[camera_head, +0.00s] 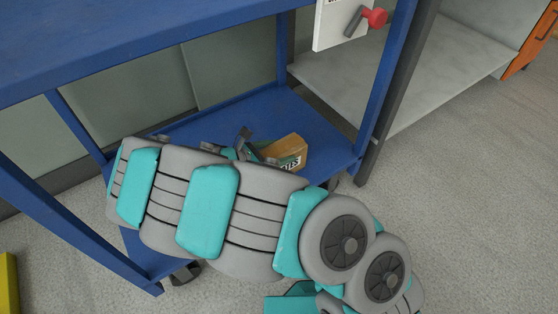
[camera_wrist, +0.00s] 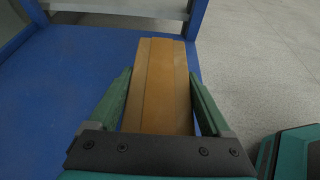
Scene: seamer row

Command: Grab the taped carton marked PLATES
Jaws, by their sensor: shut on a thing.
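The carton (camera_head: 288,149) is a small tan-brown box with a white label on its side. Only part of the label's dark lettering shows in the head view, so I cannot read the whole word. In the wrist view the carton (camera_wrist: 165,85) lies between the two green fingers, with a lengthwise tape strip along its top. My gripper (camera_wrist: 160,92) is shut on the carton, one finger along each side. In the head view my gripper (camera_head: 250,150) is partly hidden behind my grey and teal arm. The carton is at the blue lower shelf (camera_head: 325,135); I cannot tell whether it touches it.
The blue cart's upper shelf (camera_head: 150,35) and its posts frame the space around my arm. A white panel with a red-knobbed lever (camera_head: 375,17) is at the top. A grey shelf (camera_head: 420,75) stands to the right. Open floor (camera_head: 470,210) lies at the lower right.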

